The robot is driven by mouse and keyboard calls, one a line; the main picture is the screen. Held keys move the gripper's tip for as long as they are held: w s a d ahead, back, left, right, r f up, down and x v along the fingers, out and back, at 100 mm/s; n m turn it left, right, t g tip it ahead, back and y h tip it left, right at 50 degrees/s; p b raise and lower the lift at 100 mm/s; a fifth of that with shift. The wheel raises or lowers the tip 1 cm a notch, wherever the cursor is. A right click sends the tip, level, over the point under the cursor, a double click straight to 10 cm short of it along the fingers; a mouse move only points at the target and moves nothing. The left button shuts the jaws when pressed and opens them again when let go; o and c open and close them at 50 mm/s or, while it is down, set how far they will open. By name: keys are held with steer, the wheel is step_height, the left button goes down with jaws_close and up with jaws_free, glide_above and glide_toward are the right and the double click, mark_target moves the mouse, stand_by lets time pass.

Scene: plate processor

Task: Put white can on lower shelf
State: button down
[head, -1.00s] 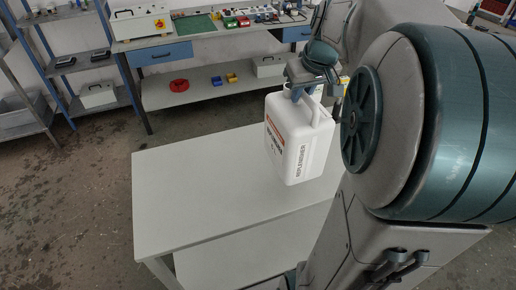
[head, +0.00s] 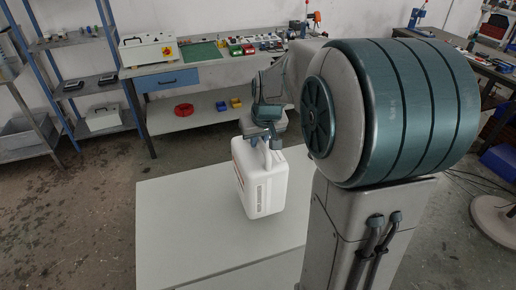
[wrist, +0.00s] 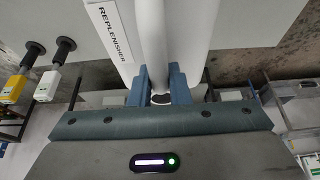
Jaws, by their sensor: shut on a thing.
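The white can (head: 251,180), a jug with a label reading REPLENISHER, hangs upright below my gripper (head: 264,141) over the table. In the wrist view the can (wrist: 120,38) and its handle (wrist: 151,35) show between the two blue fingers (wrist: 159,92), which are shut on the handle. Whether the can's base touches the tabletop I cannot tell. The pale table (head: 175,215) has a lower shelf (head: 255,272), of which only a strip shows at the bottom of the head view, below the tabletop's front edge.
A workbench (head: 185,78) with a blue drawer and small parts stands at the back. A blue metal rack (head: 72,42) is at the left. The tabletop left of the can is clear. In the wrist view a yellow can (wrist: 14,88) and a white container (wrist: 47,86) show at the left.

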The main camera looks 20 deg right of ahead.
mark_target(258, 151)
steer(key=shift+a+f+p, duration=0.1)
steer(key=shift+f+p, duration=0.25)
steer(key=shift+f, duration=1.75)
steer(key=shift+f, duration=0.2)
steer(key=c, duration=1.4)
jaws_free()
steer(key=shift+o, duration=0.2)
steer(key=shift+r, duration=0.15)
